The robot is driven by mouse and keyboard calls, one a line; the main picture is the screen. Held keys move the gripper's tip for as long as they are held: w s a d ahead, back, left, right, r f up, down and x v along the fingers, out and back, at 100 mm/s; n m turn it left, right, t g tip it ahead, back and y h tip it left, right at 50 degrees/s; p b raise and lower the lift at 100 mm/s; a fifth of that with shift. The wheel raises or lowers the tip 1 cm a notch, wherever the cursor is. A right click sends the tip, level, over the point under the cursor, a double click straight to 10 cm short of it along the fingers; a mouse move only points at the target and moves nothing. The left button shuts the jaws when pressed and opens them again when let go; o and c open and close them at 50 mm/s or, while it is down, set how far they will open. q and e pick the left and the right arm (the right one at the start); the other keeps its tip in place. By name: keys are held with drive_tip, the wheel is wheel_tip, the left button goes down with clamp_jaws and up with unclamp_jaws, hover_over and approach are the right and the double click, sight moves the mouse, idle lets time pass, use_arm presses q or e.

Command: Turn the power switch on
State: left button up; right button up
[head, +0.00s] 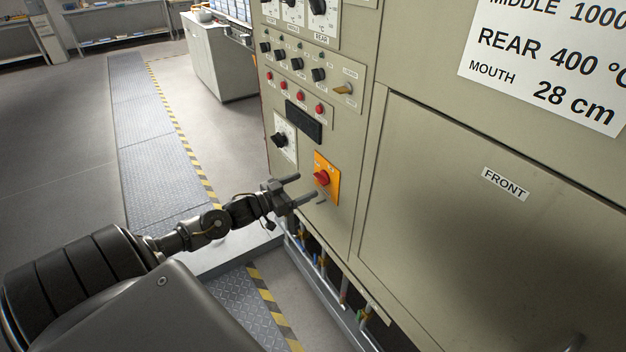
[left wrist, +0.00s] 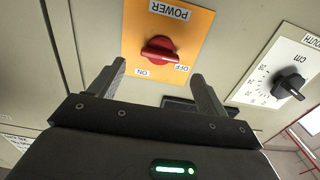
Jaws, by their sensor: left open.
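The power switch is a red rotary knob (head: 322,178) on an orange plate (head: 333,168) low on the furnace's control panel. In the left wrist view the red knob (left wrist: 159,50) shows upside down, with POWER, ON and OFF labels on the orange plate (left wrist: 190,35). Its grip lies roughly sideways in that picture; which label it points to is not clear. My left gripper (head: 307,187) is open and empty, in front of the knob. In the left wrist view its two fingers (left wrist: 157,70) stand to either side of the knob, apart from it. My right gripper is not in view.
A black dial on a white scale (head: 282,142) sits up and left of the switch. Above are a dark display (head: 303,121), red buttons and several black knobs. The furnace's front panel (head: 480,220) is to the right. Pipes (head: 325,265) run below the panel.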

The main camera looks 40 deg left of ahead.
sight(318, 179)
use_arm(q)
drive_tip(key=x, duration=0.5)
drive_tip(key=shift+p, duration=0.3)
drive_tip(key=shift+s, duration=0.1)
drive_tip(key=c, duration=0.9)
drive_tip(key=shift+a, duration=0.1)
drive_tip(key=shift+c, duration=0.4)
